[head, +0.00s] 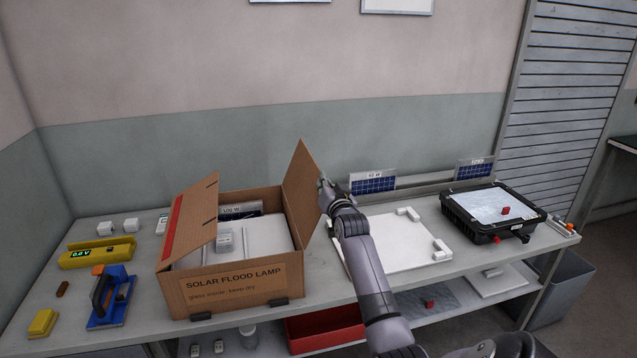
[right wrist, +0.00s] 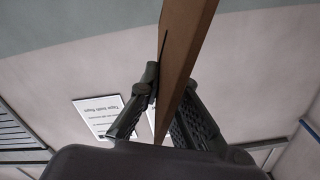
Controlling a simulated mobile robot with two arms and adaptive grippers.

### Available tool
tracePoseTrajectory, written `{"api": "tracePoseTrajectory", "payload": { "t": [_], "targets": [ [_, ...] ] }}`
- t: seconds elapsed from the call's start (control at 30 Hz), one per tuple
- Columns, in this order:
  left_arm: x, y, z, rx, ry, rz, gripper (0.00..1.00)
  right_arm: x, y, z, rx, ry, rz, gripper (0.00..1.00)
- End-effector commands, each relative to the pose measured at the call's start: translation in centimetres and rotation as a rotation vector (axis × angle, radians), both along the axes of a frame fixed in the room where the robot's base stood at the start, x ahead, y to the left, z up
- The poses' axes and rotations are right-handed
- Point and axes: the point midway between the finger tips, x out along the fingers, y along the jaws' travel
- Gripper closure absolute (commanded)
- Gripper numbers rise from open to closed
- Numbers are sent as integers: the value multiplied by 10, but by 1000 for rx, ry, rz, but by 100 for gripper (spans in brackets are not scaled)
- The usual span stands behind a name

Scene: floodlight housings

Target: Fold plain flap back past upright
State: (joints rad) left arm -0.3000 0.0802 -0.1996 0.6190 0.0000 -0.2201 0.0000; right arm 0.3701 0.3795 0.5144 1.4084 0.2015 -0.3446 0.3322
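A brown cardboard carton (head: 240,293) marked "SOLAR FLOOD LAMP" stands open on the bench. The other flap (head: 190,222), with a red stripe, slants inward over the left side. My right gripper (head: 325,187) is at the plain flap's outer front edge. In the right wrist view, the flap (right wrist: 185,40) passes between the fingers of the right gripper (right wrist: 168,82), which look closed on it. My left gripper is out of view.
White panels and a small grey box (head: 224,240) sit in the carton. A white board (head: 395,247) lies close to its right, and a black case (head: 492,211) farther right. A yellow meter (head: 97,252) and blue tool (head: 111,297) are on the left.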

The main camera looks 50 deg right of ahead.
Motion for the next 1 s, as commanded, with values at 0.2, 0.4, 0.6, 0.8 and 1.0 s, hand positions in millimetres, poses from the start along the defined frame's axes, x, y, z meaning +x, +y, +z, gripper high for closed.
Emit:
{"api": "tracePoseTrajectory", "payload": {
  "t": [0.2,0.4,0.6,0.8,1.0],
  "targets": [
    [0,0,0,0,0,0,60,-1,-2,-2,11,-4,0,100],
    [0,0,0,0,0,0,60,-1,-2,-3,10,-2,-1,100],
    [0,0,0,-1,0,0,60,-1,-1,-3,10,-3,0,87],
    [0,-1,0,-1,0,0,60,-1,-1,-2,11,-4,0,76],
    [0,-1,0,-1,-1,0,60,-1,-1,-2,10,-5,-1,76]
  ]
}}
